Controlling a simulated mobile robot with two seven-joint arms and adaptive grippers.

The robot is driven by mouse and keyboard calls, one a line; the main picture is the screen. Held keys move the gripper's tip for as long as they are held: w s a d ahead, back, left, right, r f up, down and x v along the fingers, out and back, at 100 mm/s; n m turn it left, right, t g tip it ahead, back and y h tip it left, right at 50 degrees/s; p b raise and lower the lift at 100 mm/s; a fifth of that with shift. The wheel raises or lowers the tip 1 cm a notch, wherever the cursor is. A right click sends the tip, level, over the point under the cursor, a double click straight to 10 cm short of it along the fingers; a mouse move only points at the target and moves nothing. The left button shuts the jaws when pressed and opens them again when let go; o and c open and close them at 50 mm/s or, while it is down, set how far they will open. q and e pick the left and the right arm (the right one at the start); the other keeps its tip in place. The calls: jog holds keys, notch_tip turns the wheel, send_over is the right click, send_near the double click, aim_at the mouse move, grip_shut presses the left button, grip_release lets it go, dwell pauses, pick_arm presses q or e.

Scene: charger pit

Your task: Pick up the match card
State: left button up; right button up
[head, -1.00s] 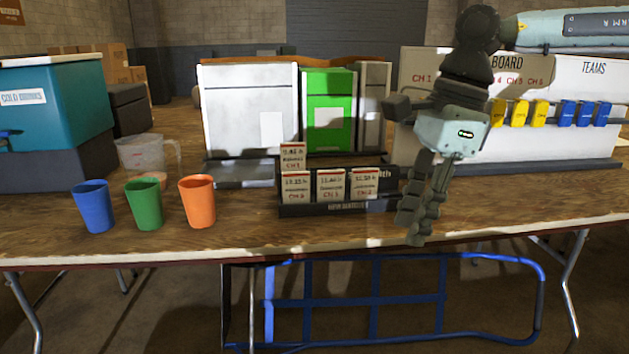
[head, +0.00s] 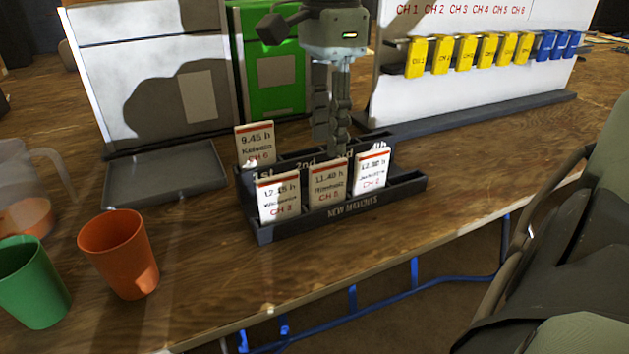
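Several white match cards with red print stand upright in a black two-row rack (head: 408,185). One 9.45 h card (head: 256,143) is at the back left, by the "1st" label. Three cards are in the front "NEW MATCHES" row: a left one (head: 279,196), a middle one (head: 327,184) and a right one (head: 370,173). My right gripper (head: 331,148) points down above the back row, behind the middle and right front cards. Its two fingers look apart, with nothing seen between them. The rack hides what lies below the fingertips. My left gripper is not in view.
An orange cup (head: 120,254), a green cup (head: 32,283) and a clear jug (head: 28,185) are at the left. A grey tray (head: 165,176), white panel and green panel (head: 272,68) stand behind. A white board (head: 470,82) with yellow and blue tags is at right.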

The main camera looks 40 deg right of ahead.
aim_at(329, 163)
jog(key=f, duration=0.6)
jog(key=shift+s+a, duration=0.1)
jog(key=shift+s, duration=0.15)
jog(key=shift+f, duration=0.3)
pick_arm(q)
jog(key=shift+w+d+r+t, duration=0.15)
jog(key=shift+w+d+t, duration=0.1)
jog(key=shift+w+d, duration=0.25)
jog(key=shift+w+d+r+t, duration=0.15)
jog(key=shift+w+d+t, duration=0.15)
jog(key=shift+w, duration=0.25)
pick_arm(e)
grip_shut()
